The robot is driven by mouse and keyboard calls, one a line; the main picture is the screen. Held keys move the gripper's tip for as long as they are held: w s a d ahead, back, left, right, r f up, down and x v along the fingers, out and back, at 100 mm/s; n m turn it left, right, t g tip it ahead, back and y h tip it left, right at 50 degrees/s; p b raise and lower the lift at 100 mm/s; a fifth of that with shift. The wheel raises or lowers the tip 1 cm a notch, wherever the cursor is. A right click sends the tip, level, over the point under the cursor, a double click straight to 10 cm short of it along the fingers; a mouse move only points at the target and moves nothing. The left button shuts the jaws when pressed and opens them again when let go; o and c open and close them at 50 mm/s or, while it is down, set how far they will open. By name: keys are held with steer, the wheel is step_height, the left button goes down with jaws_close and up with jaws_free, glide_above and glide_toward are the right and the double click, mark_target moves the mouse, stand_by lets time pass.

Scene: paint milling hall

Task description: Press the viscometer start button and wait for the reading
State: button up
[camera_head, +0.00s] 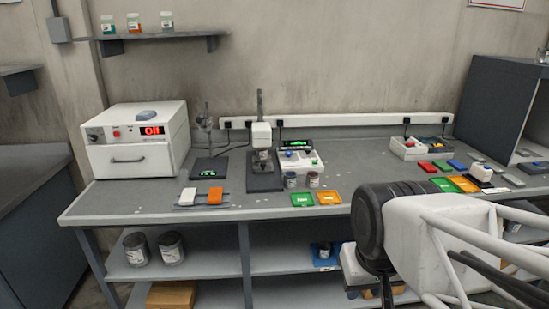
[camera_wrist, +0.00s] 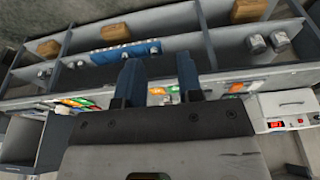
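The viscometer (camera_head: 261,135) is a white head on a dark upright stand, near the middle of the bench, with a small jar under it. A white control box (camera_head: 308,165) adjoins it on the right. A blue round button or knob (camera_head: 289,154) shows on the box, and a dark display (camera_head: 297,144) with green characters stands behind it. The characters are too small to read. My gripper (camera_wrist: 158,78) shows in the wrist view with its two dark fingers apart and nothing visible between them. It appears clear of the viscometer. The head view does not show its fingers.
The bench (camera_head: 130,202) carries a white oven (camera_head: 135,160) with a red display at left, a scale (camera_head: 208,168), two small jars in front of the control box, and green and orange trays (camera_head: 303,199). A dark open cabinet (camera_head: 490,105) stands at right. My arm covers the front right.

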jaws_close()
stand_by(1.4)
